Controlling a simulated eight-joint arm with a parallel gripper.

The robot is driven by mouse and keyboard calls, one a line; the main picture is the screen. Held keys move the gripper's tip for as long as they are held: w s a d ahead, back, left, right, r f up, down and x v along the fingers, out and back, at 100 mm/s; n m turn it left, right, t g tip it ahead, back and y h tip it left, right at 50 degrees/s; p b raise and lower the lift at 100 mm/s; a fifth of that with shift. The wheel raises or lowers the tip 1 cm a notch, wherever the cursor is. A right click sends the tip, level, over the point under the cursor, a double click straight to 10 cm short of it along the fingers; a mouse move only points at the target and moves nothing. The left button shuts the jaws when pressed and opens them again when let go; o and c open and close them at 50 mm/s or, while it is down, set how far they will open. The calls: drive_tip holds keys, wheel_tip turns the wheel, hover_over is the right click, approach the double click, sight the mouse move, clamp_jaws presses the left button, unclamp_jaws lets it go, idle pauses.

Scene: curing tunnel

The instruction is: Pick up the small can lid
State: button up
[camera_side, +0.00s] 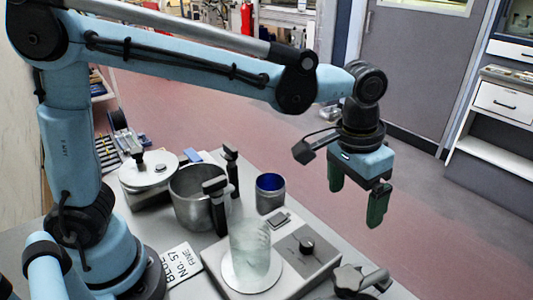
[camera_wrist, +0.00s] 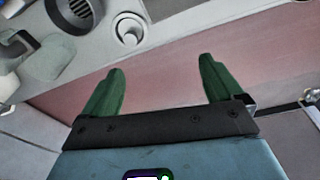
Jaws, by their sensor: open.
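My gripper (camera_side: 355,208) is open and empty, its two green fingers pointing down. It hangs in the air beyond the right edge of the grey table. In the wrist view my gripper (camera_wrist: 161,65) has clear space between its fingers, with reddish floor behind. I cannot make out a small can lid for certain in either view. A small grey can (camera_side: 270,198) with a blue inside stands open on the table, left of my gripper. A small pale round piece with a raised middle (camera_wrist: 128,32) shows at the top of the wrist view; I cannot tell what it is.
A hotplate-like device (camera_side: 310,262) bears a clear beaker (camera_side: 251,240). A labelled card (camera_side: 182,266) lies nearby. Around my gripper is open space above the floor.

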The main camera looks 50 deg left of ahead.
drive_tip(key=d+f+g, duration=0.1)
drive_tip(key=d+f, duration=0.1)
drive_tip(key=d, duration=0.4)
hover_over(366, 274)
drive_tip(key=shift+m+y, duration=0.3)
drive_tip(key=f, duration=0.7)
drive_tip(key=shift+w+a+f, duration=0.1)
drive_tip(key=shift+w+f, duration=0.15)
drive_tip(key=shift+s+f, duration=0.15)
drive_tip(key=shift+f, duration=1.2)
drive_tip(key=shift+s+f, duration=0.1)
drive_tip(key=shift+f, duration=1.25)
